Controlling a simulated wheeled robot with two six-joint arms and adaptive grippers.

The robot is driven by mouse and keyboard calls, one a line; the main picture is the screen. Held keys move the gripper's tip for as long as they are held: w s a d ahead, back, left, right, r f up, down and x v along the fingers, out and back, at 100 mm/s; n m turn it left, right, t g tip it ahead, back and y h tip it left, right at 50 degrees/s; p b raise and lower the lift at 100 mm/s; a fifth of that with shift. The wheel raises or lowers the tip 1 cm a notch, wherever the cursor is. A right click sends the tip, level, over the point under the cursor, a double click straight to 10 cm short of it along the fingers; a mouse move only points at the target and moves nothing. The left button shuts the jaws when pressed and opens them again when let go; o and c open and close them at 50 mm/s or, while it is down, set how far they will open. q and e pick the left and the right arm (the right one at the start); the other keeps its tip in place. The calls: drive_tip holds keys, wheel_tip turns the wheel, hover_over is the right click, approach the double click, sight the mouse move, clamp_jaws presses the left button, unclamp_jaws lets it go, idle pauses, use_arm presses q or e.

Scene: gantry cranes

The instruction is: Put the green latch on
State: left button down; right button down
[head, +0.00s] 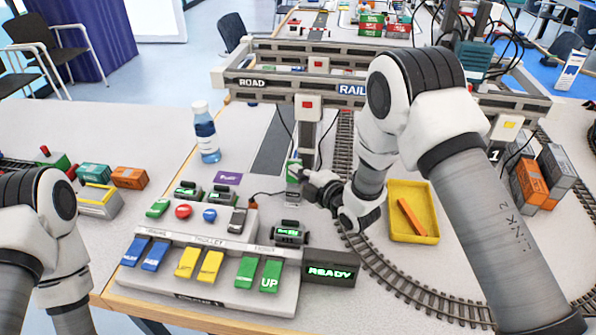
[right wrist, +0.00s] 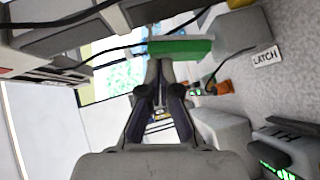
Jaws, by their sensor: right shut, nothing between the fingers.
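The green latch (head: 292,170) is a small green piece at the foot of the gantry's near post, left of my right gripper (head: 308,182). In the right wrist view the green latch (right wrist: 182,47) is a green bar lying across, just beyond the fingertips. A white tag reading LATCH (right wrist: 265,57) is beside it. My right gripper (right wrist: 158,72) is shut and empty, with its tips very close to the bar; I cannot tell whether they touch. My left arm shows at the left edge of the head view, but its gripper is out of the picture.
The control panel (head: 215,262) with blue, yellow and green keys stands in front, beside a READY display (head: 330,272). The gantry beam (head: 300,90) spans above. A yellow tray (head: 412,232) holds an orange bar. Tracks curve at right; a bottle (head: 206,135) stands left.

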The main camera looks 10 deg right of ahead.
drive_tip(key=shift+w+d+r+m+g+p, duration=0.3)
drive_tip(key=shift+w+r+m+g+p, duration=0.35)
drive_tip(key=shift+p, duration=0.5)
drive_tip(key=shift+w+d+f+g+p, duration=0.1)
drive_tip(key=shift+w+g+p, duration=0.05)
drive_tip(key=shift+g+p, duration=0.2)
drive_tip(key=shift+w+d+f+m+b, duration=0.15)
drive_tip(key=shift+w+f+m+b, duration=0.15)
drive_tip(key=shift+b, duration=0.25)
drive_tip(key=shift+w+d, duration=0.1)
drive_tip(key=shift+w, duration=0.1)
drive_tip(key=shift+s+a+f+b, duration=0.35)
drive_tip(key=shift+s, duration=0.4)
drive_tip(key=shift+r, duration=0.1)
